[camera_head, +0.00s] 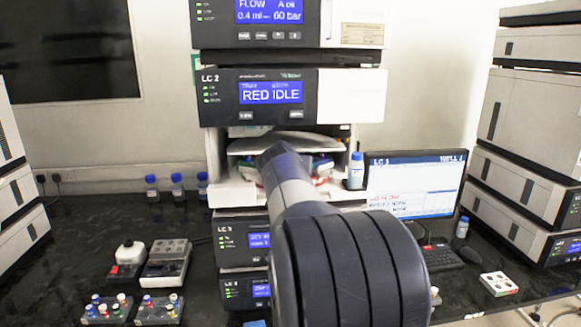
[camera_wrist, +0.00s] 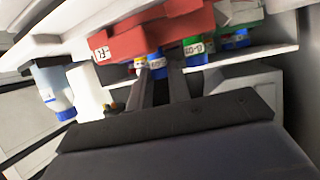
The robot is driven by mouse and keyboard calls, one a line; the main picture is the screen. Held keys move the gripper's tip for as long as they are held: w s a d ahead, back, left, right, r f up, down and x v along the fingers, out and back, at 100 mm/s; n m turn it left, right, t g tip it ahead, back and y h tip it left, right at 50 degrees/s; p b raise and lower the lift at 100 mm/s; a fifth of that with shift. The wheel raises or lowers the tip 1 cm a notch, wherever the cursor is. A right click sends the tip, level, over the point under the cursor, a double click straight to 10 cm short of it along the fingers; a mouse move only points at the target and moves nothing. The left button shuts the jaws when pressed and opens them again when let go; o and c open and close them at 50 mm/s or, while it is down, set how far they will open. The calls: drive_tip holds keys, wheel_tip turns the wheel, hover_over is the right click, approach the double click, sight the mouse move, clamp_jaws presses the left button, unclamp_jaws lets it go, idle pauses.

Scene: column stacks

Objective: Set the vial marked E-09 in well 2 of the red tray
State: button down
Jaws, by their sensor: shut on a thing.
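In the wrist view my gripper (camera_wrist: 160,76) is shut on a small blue vial (camera_wrist: 157,63) with a pale label; the lettering is too blurred to read surely. A red tray (camera_wrist: 140,38) is just beyond the fingers, with a small white tag on its face. I cannot tell whether the held vial is in a well or only at the tray's edge.
A bottle (camera_head: 355,170) stands at the bay's right edge. Racks of vials (camera_head: 160,308) stand at front left. A monitor (camera_head: 418,182) is at right. The LC 2 screen (camera_head: 270,93) reads RED IDLE.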

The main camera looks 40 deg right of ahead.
drive_tip(key=c, duration=1.2)
unclamp_jaws()
drive_tip(key=shift+c, duration=0.2)
drive_tip(key=b+v, duration=0.2)
drive_tip(key=v, duration=0.8)
drive_tip(key=shift+s+a+r, duration=0.15)
drive_tip(key=shift+s+a, duration=0.1)
drive_tip(key=shift+p+x, duration=0.7)
drive_tip(key=shift+x, duration=3.15)
drive_tip(key=shift+a, duration=0.1)
